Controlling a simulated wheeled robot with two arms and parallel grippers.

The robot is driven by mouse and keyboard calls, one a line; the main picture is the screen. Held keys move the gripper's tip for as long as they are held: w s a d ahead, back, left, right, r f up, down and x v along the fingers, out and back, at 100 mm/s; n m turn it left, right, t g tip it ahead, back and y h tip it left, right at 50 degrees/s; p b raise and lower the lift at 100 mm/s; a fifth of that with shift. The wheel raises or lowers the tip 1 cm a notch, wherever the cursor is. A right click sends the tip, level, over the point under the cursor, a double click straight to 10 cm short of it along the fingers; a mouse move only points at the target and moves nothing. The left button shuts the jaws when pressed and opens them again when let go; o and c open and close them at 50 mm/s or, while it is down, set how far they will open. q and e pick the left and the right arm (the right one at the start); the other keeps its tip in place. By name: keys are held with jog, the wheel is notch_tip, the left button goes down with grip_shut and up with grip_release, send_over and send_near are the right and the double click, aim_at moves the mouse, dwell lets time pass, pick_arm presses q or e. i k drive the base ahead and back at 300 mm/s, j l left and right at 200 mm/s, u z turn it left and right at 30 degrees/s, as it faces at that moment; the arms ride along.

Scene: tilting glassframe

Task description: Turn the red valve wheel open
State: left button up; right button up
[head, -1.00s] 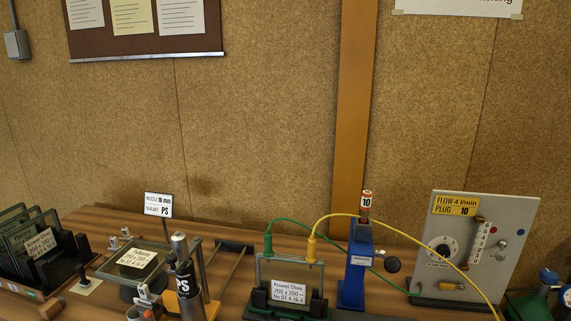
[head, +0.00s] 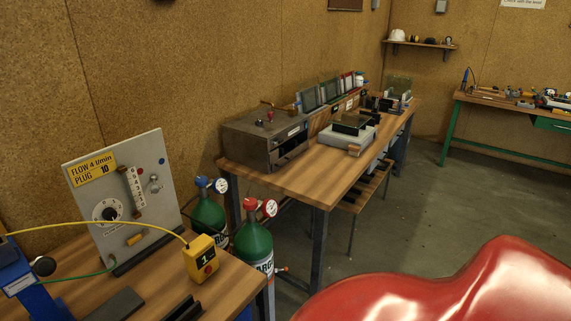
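A red valve wheel (head: 250,204) sits on top of a green gas cylinder (head: 254,243) in the head view, left of the middle. A round gauge (head: 270,208) is mounted right beside the wheel. The cylinder stands on the floor in the gap between two benches, with a partly cut-off label on its body. I cannot tell from here how far the wheel is turned. Neither of my grippers is in view.
A second green cylinder (head: 208,217) with a blue wheel (head: 202,182) stands just behind. The near bench (head: 160,293) holds a flow panel (head: 153,165) and a yellow box (head: 201,259). Another bench (head: 291,185) with a grey machine stands beyond. Open floor (head: 421,220) lies to the right.

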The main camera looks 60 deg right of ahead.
aim_at(251, 203)
jog(key=z, duration=1.5)
